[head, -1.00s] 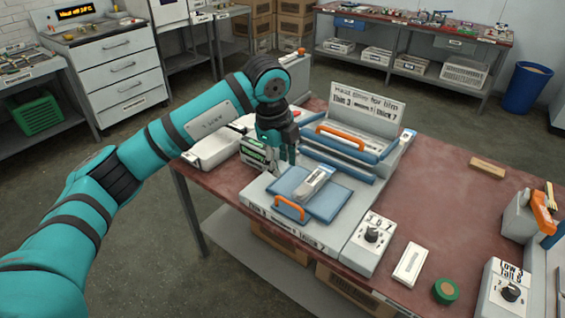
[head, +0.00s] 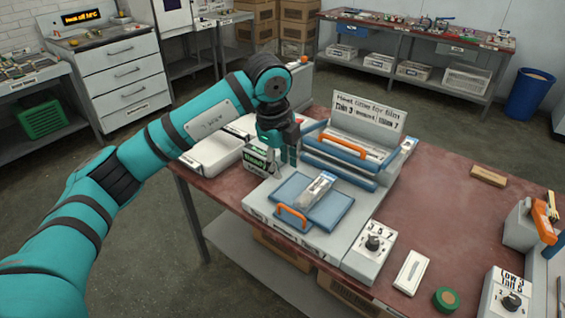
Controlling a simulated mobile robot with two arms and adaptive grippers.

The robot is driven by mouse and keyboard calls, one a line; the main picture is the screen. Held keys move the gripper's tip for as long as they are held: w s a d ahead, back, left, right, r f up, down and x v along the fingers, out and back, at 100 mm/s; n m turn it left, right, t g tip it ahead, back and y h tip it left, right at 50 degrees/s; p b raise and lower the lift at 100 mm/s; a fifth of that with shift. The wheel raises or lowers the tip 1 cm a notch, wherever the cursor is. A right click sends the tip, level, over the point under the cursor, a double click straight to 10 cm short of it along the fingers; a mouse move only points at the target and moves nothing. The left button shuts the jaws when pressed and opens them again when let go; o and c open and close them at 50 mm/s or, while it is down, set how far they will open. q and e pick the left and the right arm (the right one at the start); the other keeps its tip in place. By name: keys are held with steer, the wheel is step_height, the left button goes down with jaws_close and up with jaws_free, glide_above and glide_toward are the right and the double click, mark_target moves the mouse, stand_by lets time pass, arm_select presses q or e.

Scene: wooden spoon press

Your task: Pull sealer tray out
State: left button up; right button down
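The sealer (head: 372,208) is a grey machine on the red-brown bench. Its blue sealer tray (head: 334,213) lies flat at the front, with an orange handle (head: 292,214) on its near edge. A clear packet (head: 316,187) with a pale spoon-like item lies on the tray. The sealer's lid stands raised behind, with a second orange handle (head: 350,146). My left gripper (head: 284,158) points down above the sealer's back left, behind the tray and apart from its handle. Its fingers look spread and hold nothing I can see. My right gripper is out of view.
A green-labelled box (head: 261,160) stands close to my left gripper. A dial box (head: 370,250), a white block (head: 411,272) and a green roll (head: 446,299) sit to the right. A wooden block (head: 488,176) lies farther back. The bench between is clear.

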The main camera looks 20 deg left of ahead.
arm_select(q)
step_height(320, 180, up, 12)
steer(key=s, duration=0.2)
steer(key=shift+a, duration=0.4)
steer(key=shift+s+f, duration=0.1)
